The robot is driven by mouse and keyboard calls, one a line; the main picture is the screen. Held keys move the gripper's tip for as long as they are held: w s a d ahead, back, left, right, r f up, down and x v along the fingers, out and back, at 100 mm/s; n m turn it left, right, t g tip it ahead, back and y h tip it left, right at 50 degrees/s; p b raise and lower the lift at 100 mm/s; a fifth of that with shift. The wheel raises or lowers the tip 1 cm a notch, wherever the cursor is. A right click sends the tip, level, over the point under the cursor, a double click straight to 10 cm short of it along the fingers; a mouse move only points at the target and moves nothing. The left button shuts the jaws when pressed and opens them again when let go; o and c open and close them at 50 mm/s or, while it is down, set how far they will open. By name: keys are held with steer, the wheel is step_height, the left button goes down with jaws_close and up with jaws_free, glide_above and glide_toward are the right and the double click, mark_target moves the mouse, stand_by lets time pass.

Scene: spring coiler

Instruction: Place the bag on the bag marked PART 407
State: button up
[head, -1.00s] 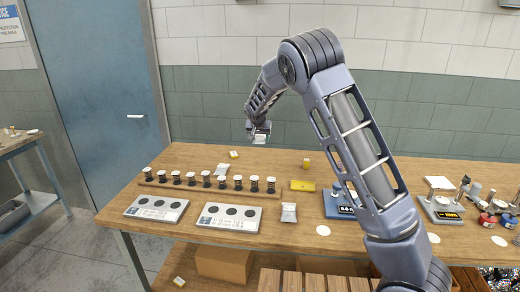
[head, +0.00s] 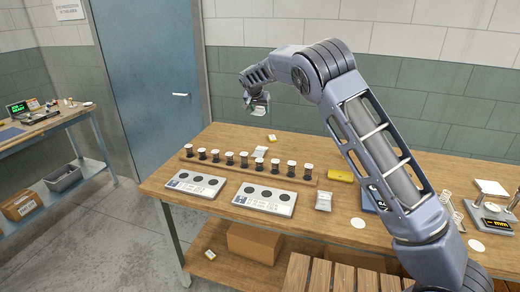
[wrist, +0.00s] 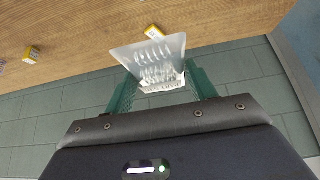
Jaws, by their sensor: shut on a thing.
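My gripper (head: 258,104) is raised above the back left part of the wooden table. In the wrist view its green fingers (wrist: 160,78) are shut on a clear bag (wrist: 158,58) of several metal springs or similar parts. The bag has a white label whose print I cannot read. One small bag (head: 324,201) lies on the table right of the two grey panels. Another pale bag or packet (head: 261,152) lies behind the row of black spools. I cannot read a PART 407 mark on either.
A rail (head: 230,168) with several black spools and two grey panels (head: 196,184) (head: 265,198) fill the table's left part. A yellow block (head: 341,175) and scales (head: 490,216) are further right. A blue door (head: 150,90) and a second bench (head: 45,125) stand left.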

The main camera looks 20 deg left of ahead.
mark_target(261, 148)
step_height(261, 148, down, 20)
steer(key=shift+r, duration=0.25)
stand_by(0.4)
steer(key=shift+f, duration=0.15)
steer(key=o, duration=1.1)
steer(key=v, duration=1.2)
